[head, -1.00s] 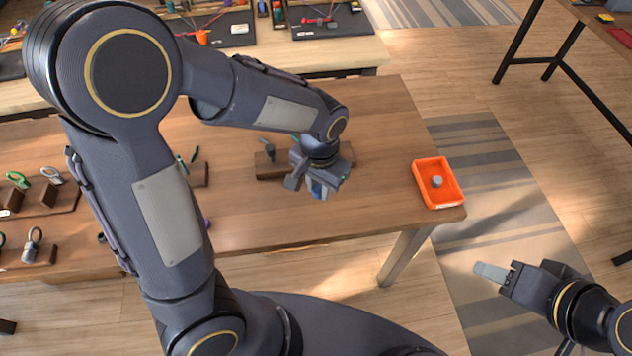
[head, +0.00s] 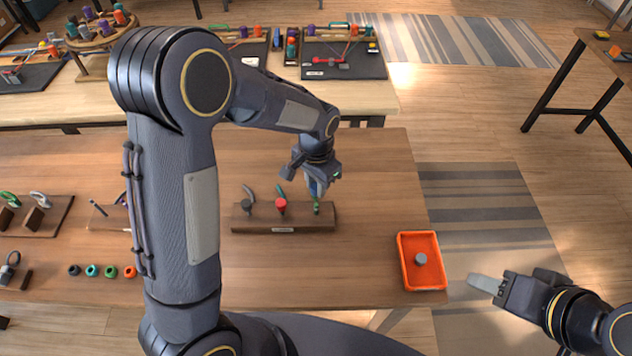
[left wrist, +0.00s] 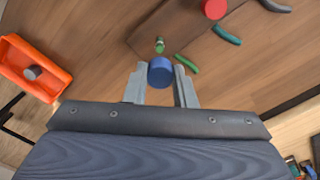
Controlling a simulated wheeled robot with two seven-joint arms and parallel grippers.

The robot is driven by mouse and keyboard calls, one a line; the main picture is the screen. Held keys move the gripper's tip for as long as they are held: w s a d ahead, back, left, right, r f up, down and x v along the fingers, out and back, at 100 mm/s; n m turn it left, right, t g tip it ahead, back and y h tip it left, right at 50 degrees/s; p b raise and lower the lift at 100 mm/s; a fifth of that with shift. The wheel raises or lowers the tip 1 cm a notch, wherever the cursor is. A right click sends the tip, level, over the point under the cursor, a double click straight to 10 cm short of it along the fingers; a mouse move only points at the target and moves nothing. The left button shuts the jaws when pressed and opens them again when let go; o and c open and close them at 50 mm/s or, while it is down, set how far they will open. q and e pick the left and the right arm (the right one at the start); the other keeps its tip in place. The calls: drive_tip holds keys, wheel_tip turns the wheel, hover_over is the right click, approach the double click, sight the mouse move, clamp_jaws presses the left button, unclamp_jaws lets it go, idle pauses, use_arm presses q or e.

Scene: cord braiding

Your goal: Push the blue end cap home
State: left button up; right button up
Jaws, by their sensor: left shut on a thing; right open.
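My left gripper (head: 317,187) is shut on the blue end cap (left wrist: 160,72), which sits between the two fingertips in the left wrist view. In the head view the blue cap is mostly hidden by the fingers. The gripper is over the right end of a wooden block (head: 258,223). A small green upright end (left wrist: 159,44) stands on the block just beyond the cap; in the left wrist view they look apart. A red cap (head: 281,204) stands mid-block, also seen in the left wrist view (left wrist: 214,8). My right gripper (head: 486,284) is open and empty, right of the table.
An orange tray (head: 403,264) with a grey cap (head: 421,258) stands at the table's right front. Several coloured rings (head: 92,271) and cord holders (head: 35,218) lie to the left. The tabletop in front of the block is clear.

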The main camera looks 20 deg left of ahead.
sight(316, 204)
use_arm(q)
drive_tip(key=shift+f+b, duration=2.05)
drive_tip(key=shift+f, duration=0.8)
drive_tip(key=shift+o, duration=1.2)
clamp_jaws()
drive_tip(key=shift+f+b, duration=0.95)
drive_tip(key=shift+f, duration=0.15)
